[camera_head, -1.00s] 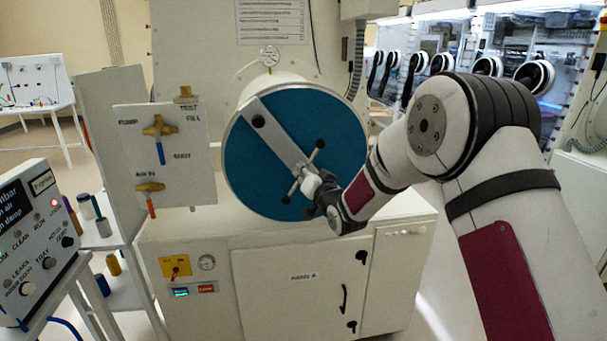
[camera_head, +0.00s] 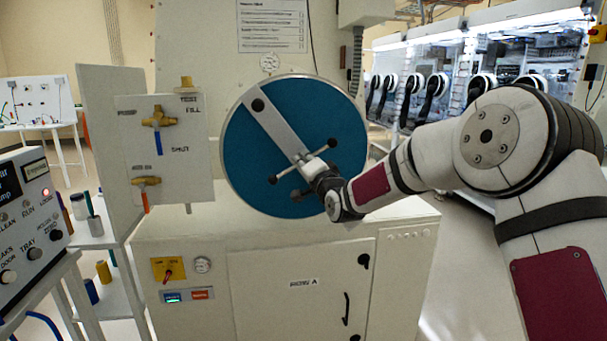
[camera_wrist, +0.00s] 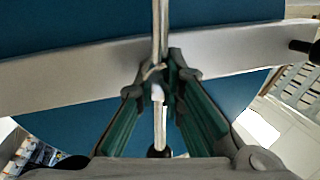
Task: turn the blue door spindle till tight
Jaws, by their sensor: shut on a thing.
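The round blue door (camera_head: 240,150) is shut on the chamber, with a grey bar (camera_head: 278,125) slanting across it. The spindle's thin metal handle (camera_head: 288,172) crosses the lower part of the bar, with black knobs at its upper-right and left ends. A further dark end shows below it beside my gripper. My gripper (camera_head: 317,172) is shut at the middle of the handle, on the spindle. In the wrist view, the green-sided fingers (camera_wrist: 164,72) close at the upright metal rod (camera_wrist: 160,25), in front of the grey bar (camera_wrist: 70,75). The fingers hide the spindle's hub.
A valve panel (camera_head: 140,180) with yellow valves stands left of the door. A control box (camera_head: 25,215) and a shelf with bottles are at the far left. The cabinet (camera_head: 300,260) stands below the door. Gloveboxes (camera_head: 450,85) line the back right.

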